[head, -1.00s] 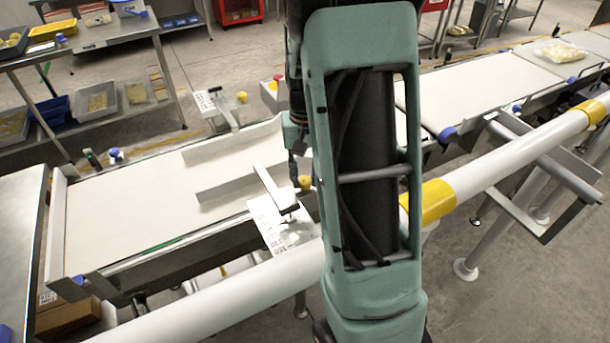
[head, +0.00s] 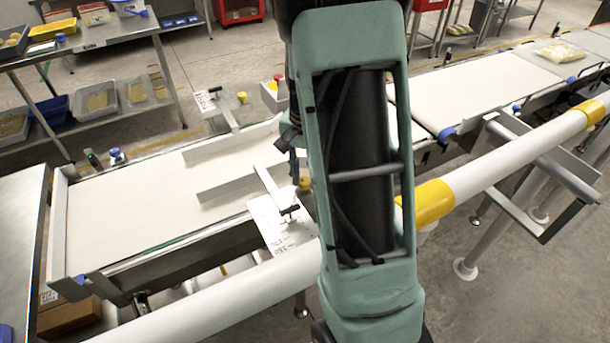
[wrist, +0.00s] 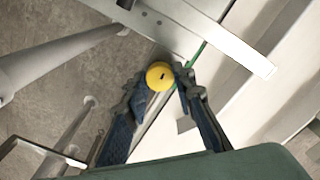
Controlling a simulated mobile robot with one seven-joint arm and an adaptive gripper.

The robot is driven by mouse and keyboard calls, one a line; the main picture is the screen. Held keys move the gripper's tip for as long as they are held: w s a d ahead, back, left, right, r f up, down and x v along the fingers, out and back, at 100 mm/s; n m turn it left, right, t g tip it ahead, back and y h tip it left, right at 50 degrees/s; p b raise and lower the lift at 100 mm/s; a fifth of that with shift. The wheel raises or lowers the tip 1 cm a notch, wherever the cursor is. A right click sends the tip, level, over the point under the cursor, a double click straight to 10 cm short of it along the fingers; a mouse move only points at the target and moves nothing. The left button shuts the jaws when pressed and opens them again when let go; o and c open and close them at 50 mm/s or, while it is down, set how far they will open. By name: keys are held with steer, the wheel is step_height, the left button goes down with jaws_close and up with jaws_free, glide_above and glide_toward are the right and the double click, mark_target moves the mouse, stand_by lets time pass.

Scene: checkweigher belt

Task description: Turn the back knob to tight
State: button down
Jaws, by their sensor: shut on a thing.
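A round yellow knob (wrist: 160,76) with a dark mark on its face sits between the two dark fingers of my gripper (wrist: 158,84) in the wrist view. The fingers are shut on its sides. In the head view the nearer yellow knob (head: 305,183) shows beside my arm, near the white scale plate (head: 283,232), with my gripper (head: 294,168) just above it. Part of it is hidden by my arm. A second yellow knob (head: 242,97) stands clear on the far side of the belt.
The white belt (head: 140,205) carries two upright guide rails (head: 240,188). A thick white pipe rail with a yellow band (head: 434,202) runs along the near side. A bagged product (head: 561,53) lies on the far right belt. A steel table (head: 90,37) stands back left.

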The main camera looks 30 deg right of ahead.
steer(key=c, duration=1.6)
jaws_free()
step_height(320, 180, up, 12)
steer(key=shift+a, duration=0.1)
